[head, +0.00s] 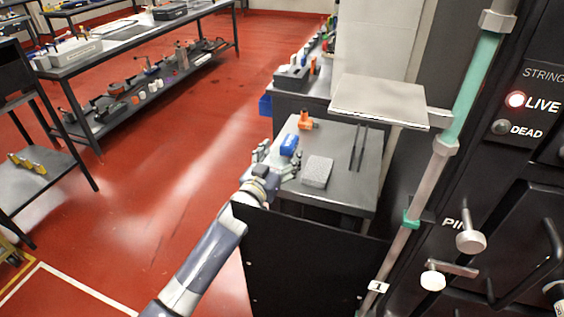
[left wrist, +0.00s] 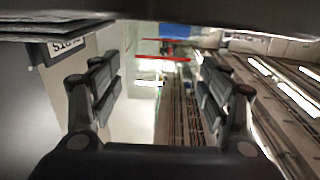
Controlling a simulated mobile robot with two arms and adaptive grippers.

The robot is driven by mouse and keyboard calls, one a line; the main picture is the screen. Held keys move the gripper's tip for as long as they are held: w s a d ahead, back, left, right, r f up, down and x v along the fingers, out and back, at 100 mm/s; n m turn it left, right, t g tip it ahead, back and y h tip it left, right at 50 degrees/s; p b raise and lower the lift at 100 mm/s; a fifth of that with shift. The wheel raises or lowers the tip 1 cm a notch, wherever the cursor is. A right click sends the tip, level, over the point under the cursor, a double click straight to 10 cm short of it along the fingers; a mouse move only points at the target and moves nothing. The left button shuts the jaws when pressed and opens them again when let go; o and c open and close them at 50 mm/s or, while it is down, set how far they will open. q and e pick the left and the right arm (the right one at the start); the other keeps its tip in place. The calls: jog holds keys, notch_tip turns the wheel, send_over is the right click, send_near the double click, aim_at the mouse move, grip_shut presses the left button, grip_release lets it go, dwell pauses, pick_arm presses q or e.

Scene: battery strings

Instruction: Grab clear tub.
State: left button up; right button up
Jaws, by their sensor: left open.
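My left gripper (head: 277,160) is open at the near left edge of a small grey table (head: 345,190). In the left wrist view its two fingers (left wrist: 158,88) are spread wide with nothing held between them. I cannot make out a clear tub for certain in either view. A pale grey speckled box-like thing (head: 317,171) stands on the table just right of the gripper; I cannot tell if it is a tub. My right gripper does not show.
A blue object (head: 289,145) and an orange tool (head: 306,121) lie behind the gripper. A raised grey plate (head: 380,99) overhangs the table's back right. A black panel (head: 305,262) stands in front. Red floor is free at left.

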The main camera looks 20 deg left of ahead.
pick_arm(q)
jog(key=shift+w+d, duration=0.1)
jog(key=shift+w, duration=0.3)
jog(key=c, duration=1.1)
